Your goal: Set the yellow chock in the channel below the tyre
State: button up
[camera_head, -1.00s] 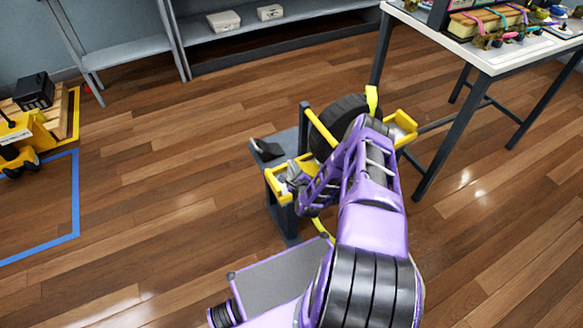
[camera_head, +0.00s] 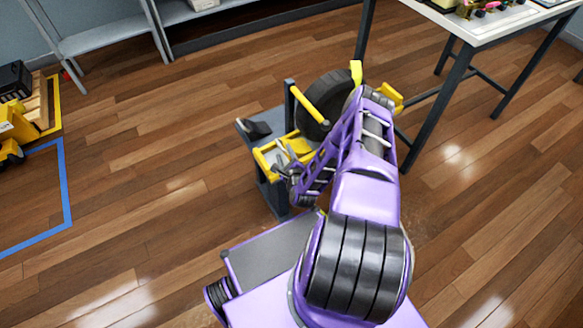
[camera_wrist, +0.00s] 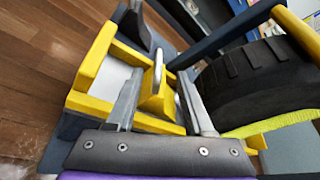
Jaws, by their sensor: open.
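The black tyre (camera_head: 322,103) stands upright on the stand; it also shows at the right of the wrist view (camera_wrist: 250,85). A yellow frame (camera_wrist: 92,68) forms a channel beside the tyre, with a pale floor inside. The yellow chock (camera_wrist: 157,98), with a metal loop on it, sits within this frame, between my fingers in the wrist view. My gripper (camera_wrist: 158,85) is open, one finger on each side of the chock, with gaps visible. In the head view my gripper (camera_head: 288,168) is at the frame's near side, partly hidden by my arm. Whether the chock is fully seated I cannot tell.
A black wedge-shaped piece (camera_head: 254,129) lies on the stand's left end. A yellow-green strap (camera_wrist: 270,123) runs by the tyre. A white-topped table (camera_head: 480,30) stands at the back right.

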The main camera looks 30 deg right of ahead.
jog(key=p+v, duration=0.1)
jog(key=v, duration=1)
jog(key=shift+s, duration=0.2)
jog(key=shift+r, duration=0.1)
